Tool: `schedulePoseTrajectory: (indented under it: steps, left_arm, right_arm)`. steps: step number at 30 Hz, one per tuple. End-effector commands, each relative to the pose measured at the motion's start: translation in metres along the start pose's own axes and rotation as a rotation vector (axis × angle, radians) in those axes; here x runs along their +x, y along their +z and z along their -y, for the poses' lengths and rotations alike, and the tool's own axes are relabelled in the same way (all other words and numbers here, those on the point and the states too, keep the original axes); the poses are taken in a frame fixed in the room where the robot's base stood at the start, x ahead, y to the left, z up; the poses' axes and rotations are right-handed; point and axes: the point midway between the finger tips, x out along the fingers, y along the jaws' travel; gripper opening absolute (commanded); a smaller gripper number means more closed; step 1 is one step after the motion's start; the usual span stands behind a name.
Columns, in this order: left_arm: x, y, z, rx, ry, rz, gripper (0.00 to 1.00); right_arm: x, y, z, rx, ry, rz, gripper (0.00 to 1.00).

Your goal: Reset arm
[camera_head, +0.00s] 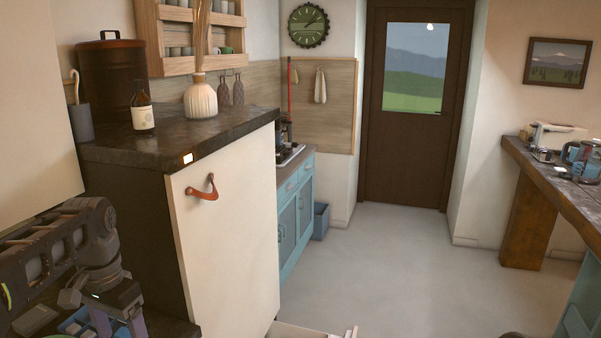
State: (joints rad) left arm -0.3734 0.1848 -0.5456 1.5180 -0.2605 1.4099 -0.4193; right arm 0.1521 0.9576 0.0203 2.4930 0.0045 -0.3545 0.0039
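My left arm comes in at the lower left. Its black gripper (119,326) points down over a dark counter at the bottom edge, with its two fingers apart and nothing seen between them; the fingertips are close to the frame's bottom edge. My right gripper is not in view.
The dark cabinet top (235,124) holds a vase (201,97), a bottle (142,107) and a canister (105,72). Small blue compartments (75,322) lie beside the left gripper. A pale open drawer (310,331) shows at the bottom. The floor (400,270) is clear toward the door (415,150).

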Motion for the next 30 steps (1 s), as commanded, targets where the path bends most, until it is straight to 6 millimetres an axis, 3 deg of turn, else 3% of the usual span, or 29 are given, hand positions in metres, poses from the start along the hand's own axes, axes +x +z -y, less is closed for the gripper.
schedulePoseTrajectory:
  steps: [10,14,17,20,23,24,26,30]
  left_arm:
    - [0.006,-0.048,0.01,-0.076,-0.052,-0.194,0.74]
    - [0.018,-0.074,0.0,-0.09,-0.057,-0.285,0.74]
    - [0.039,-0.099,-0.016,-0.096,-0.051,-0.351,0.74]
    - [0.072,-0.121,-0.039,-0.106,-0.034,-0.411,0.74]
    - [0.125,-0.138,-0.073,-0.13,0.002,-0.46,0.74]
    - [0.152,-0.14,-0.089,-0.146,0.022,-0.474,0.74]
    - [0.195,-0.136,-0.115,-0.173,0.057,-0.484,0.74]
    - [0.288,-0.098,-0.174,-0.255,0.141,-0.464,0.74]
  right_arm:
    - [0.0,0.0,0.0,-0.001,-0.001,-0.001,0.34]
    - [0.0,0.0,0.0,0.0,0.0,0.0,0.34]
    - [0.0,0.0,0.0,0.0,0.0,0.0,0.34]
    - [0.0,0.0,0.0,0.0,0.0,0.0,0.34]
    - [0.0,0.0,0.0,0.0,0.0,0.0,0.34]
    - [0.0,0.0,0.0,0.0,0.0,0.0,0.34]
    - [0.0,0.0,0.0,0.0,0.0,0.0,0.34]
    - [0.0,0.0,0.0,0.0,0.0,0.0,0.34]
